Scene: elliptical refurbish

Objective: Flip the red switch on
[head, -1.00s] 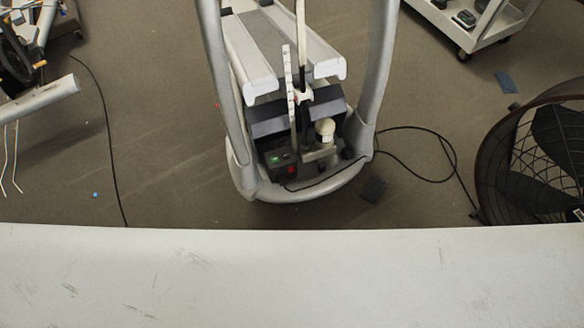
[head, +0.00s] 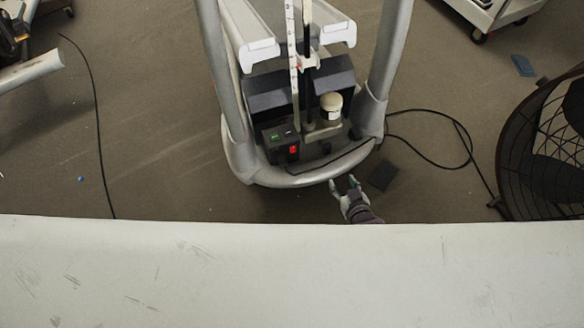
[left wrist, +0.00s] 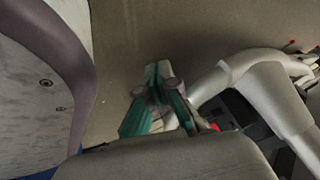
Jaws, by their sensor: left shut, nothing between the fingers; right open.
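The red switch (head: 293,149) is a small bright red rocker on a black box (head: 280,138) low on the elliptical machine's base. In the head view my right gripper (head: 343,182) is open and empty, in front of the machine's rounded base rim. It is below and to the right of the switch and apart from it. My left gripper (left wrist: 158,72) shows only in the left wrist view, its green-padded fingers shut with nothing between them. Beside it is the machine's silver frame (left wrist: 272,85). A small red patch there may be the switch; I cannot tell.
Silver uprights (head: 388,45) flank the machine's base. A black cable (head: 462,140) loops on the floor at right, near a fan (head: 535,150) with a wire cage. A dark flat piece (head: 383,175) lies near my right gripper. A white cart (head: 490,18) stands at back right.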

